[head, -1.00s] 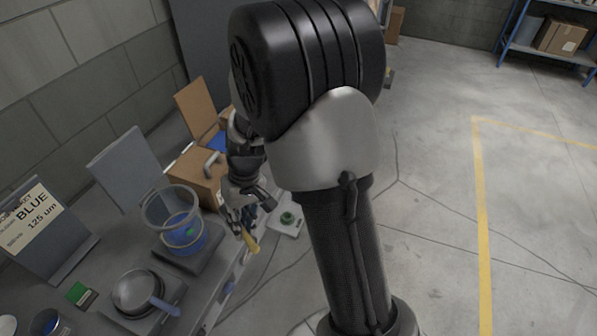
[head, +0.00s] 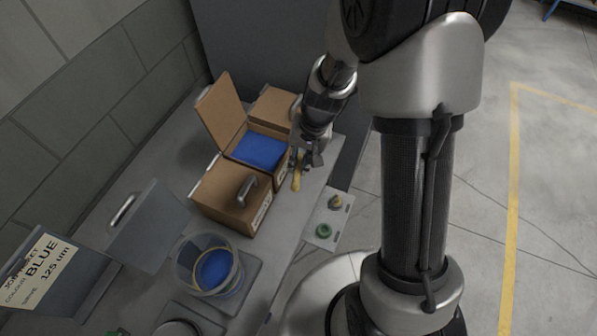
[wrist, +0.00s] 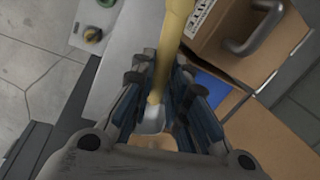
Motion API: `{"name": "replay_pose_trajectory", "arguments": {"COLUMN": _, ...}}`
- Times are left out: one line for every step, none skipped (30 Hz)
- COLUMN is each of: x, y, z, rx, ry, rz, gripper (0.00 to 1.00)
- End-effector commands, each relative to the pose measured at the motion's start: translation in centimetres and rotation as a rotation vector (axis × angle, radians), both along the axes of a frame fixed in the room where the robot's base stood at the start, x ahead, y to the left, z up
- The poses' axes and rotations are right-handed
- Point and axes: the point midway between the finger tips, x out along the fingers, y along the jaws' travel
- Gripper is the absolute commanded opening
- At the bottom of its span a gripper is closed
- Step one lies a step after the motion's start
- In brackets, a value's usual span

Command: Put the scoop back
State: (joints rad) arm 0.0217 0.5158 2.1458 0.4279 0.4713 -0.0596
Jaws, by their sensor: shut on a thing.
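My gripper (head: 308,160) is shut on the scoop, whose yellow handle (head: 296,180) points down and toward the camera. In the wrist view the yellow handle (wrist: 176,40) runs up from between my blue-grey fingers (wrist: 160,105), with a pale metal part at its lower end. The scoop's bowl is mostly hidden by the gripper. Gripper and scoop are just right of an open brown box holding blue powder (head: 258,152). Its raised lid (head: 222,112) is on the left. I cannot tell whether the scoop touches the bench.
A closed brown box with a grey handle (head: 232,198) stands in front of the open box; another (head: 274,106) stands behind. A clear bucket (head: 180,252) with blue contents is nearer. A panel with a green button (head: 324,231) sits at the bench's right edge.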

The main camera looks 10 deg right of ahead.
Motion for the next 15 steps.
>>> {"name": "replay_pose_trajectory", "arguments": {"x": -0.5, "y": 0.7, "z": 1.3, "rx": -0.008, "ry": 0.003, "rz": -0.059, "gripper": 0.0}}
{"name": "replay_pose_trajectory", "arguments": {"x": -0.5, "y": 1.0, "z": 1.4, "rx": -0.012, "ry": 0.0, "rz": -0.096, "gripper": 0.0}}
{"name": "replay_pose_trajectory", "arguments": {"x": -0.7, "y": 1.3, "z": 1.6, "rx": -0.017, "ry": -0.003, "rz": -0.142, "gripper": 0.0}}
{"name": "replay_pose_trajectory", "arguments": {"x": -0.8, "y": 1.5, "z": 1.7, "rx": -0.021, "ry": -0.005, "rz": -0.173, "gripper": 0.0}}
{"name": "replay_pose_trajectory", "arguments": {"x": -0.9, "y": 1.6, "z": 1.8, "rx": -0.025, "ry": -0.008, "rz": -0.201, "gripper": 0.0}}
{"name": "replay_pose_trajectory", "arguments": {"x": -1.0, "y": 1.8, "z": 1.8, "rx": -0.029, "ry": -0.011, "rz": -0.234, "gripper": 0.0}}
{"name": "replay_pose_trajectory", "arguments": {"x": -1.1, "y": 1.9, "z": 1.8, "rx": -0.031, "ry": -0.012, "rz": -0.254, "gripper": 0.0}}
{"name": "replay_pose_trajectory", "arguments": {"x": -1.1, "y": 1.9, "z": 1.7, "rx": -0.033, "ry": -0.015, "rz": -0.269, "gripper": 0.0}}
{"name": "replay_pose_trajectory", "arguments": {"x": -1.1, "y": 2.0, "z": 1.4, "rx": -0.034, "ry": -0.015, "rz": -0.287, "gripper": 0.0}}
{"name": "replay_pose_trajectory", "arguments": {"x": -1.2, "y": 2.0, "z": 1.0, "rx": -0.035, "ry": -0.016, "rz": -0.295, "gripper": 0.0}}
{"name": "replay_pose_trajectory", "arguments": {"x": -1.2, "y": 2.0, "z": 0.5, "rx": -0.037, "ry": -0.017, "rz": -0.3, "gripper": 0.0}}
{"name": "replay_pose_trajectory", "arguments": {"x": -1.2, "y": 2.0, "z": -0.3, "rx": -0.036, "ry": -0.016, "rz": -0.305, "gripper": 0.0}}
{"name": "replay_pose_trajectory", "arguments": {"x": -1.2, "y": 2.0, "z": -1.1, "rx": -0.037, "ry": -0.016, "rz": -0.305, "gripper": 0.0}}
{"name": "replay_pose_trajectory", "arguments": {"x": -1.3, "y": 2.0, "z": -2.0, "rx": -0.037, "ry": -0.015, "rz": -0.307, "gripper": 0.0}}
{"name": "replay_pose_trajectory", "arguments": {"x": -1.2, "y": 2.0, "z": -3.2, "rx": -0.037, "ry": -0.016, "rz": -0.306, "gripper": 0.0}}
